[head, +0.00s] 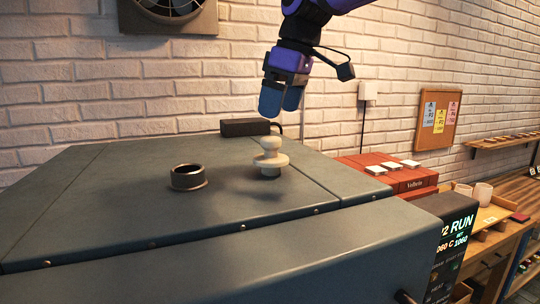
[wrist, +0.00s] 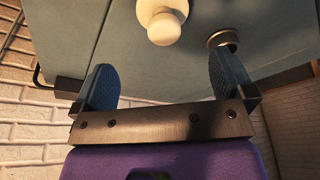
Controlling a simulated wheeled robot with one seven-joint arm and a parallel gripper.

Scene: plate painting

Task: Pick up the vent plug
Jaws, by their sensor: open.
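The vent plug (head: 270,158) is a cream, knobbed piece standing upright on the dark grey top of the kiln-like box (head: 130,213). My gripper (head: 281,108) is above it, pointing down, with blue fingers apart and nothing between them. In the wrist view my gripper (wrist: 165,85) is open, and the plug (wrist: 163,22) shows beyond the fingertips, at the top of the picture. A dark round collar (head: 188,177) sits on the box top to the left of the plug. The collar also shows in the wrist view (wrist: 223,38), right of the plug.
A small black block (head: 245,127) lies at the back of the box top, behind the plug. A red case (head: 388,173) with white pieces stands to the right. A brick wall (head: 70,90) rises behind. The box top's front left is clear.

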